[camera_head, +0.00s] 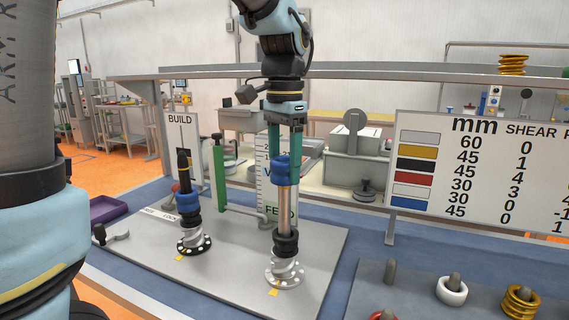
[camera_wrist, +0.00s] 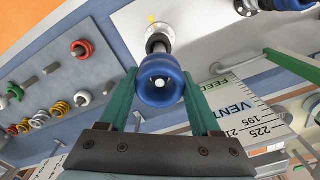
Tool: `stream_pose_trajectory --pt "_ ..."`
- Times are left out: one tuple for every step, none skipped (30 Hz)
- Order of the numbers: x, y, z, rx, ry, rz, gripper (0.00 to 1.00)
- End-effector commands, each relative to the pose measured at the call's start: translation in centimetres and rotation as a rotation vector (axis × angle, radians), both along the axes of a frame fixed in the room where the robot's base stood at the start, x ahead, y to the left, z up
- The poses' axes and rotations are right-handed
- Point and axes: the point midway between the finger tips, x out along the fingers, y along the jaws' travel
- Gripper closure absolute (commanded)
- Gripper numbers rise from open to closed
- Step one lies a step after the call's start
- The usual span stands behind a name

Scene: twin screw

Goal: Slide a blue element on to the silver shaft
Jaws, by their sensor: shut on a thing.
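My gripper (camera_head: 284,158) is shut on a blue element (camera_head: 282,170) at the top of the silver shaft (camera_head: 285,200). In the wrist view the blue element (camera_wrist: 160,92) sits between the green fingers, and the pale round shaft end (camera_wrist: 160,83) shows inside its bore. The element appears to be around the shaft's upper end. A bare length of silver shaft shows below it. The shaft stands upright.
A second, dark shaft (camera_head: 183,165) on the left carries a blue element (camera_head: 188,203) and a black one. A green post (camera_head: 219,172) stands between the shafts. Pegs at front right hold a white element (camera_head: 452,290) and a gold element (camera_head: 521,302). A sign board (camera_head: 480,170) stands behind.

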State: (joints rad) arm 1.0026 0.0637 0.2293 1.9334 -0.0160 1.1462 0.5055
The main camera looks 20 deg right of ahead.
Motion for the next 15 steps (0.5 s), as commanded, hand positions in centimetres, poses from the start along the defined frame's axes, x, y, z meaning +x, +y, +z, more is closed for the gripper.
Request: stream_pose_trajectory --pt "0.0 0.0 -0.5 0.0 0.0 0.0 1.0" --pt "0.0 0.0 -0.6 0.0 0.0 0.0 1.0" --pt "0.0 0.0 -0.8 0.0 0.0 0.0 1.0" --pt "0.0 0.0 -0.9 0.0 0.0 0.0 1.0" --pt "0.0 0.0 -1.1 0.0 0.0 0.0 1.0" --pt "0.0 0.0 -1.2 0.0 0.0 0.0 1.0" --pt "0.0 0.0 -1.4 -0.001 0.0 0.0 1.0" --pt "0.0 0.0 -1.5 -0.001 0.0 0.0 1.0" --pt "0.0 0.0 -1.7 -0.001 0.0 0.0 1.0" --pt "0.0 0.0 -1.9 -0.001 0.0 0.0 1.0" --pt "0.0 0.0 -2.0 -0.001 0.0 0.0 1.0" --pt "0.0 0.0 -2.2 -0.001 -0.001 0.0 1.0" --pt "0.0 0.0 -2.3 -0.001 -0.001 0.0 1.0" --pt "0.0 0.0 -2.5 -0.001 0.0 0.0 1.0" --pt "0.0 0.0 -2.7 -0.001 0.0 0.0 1.0"
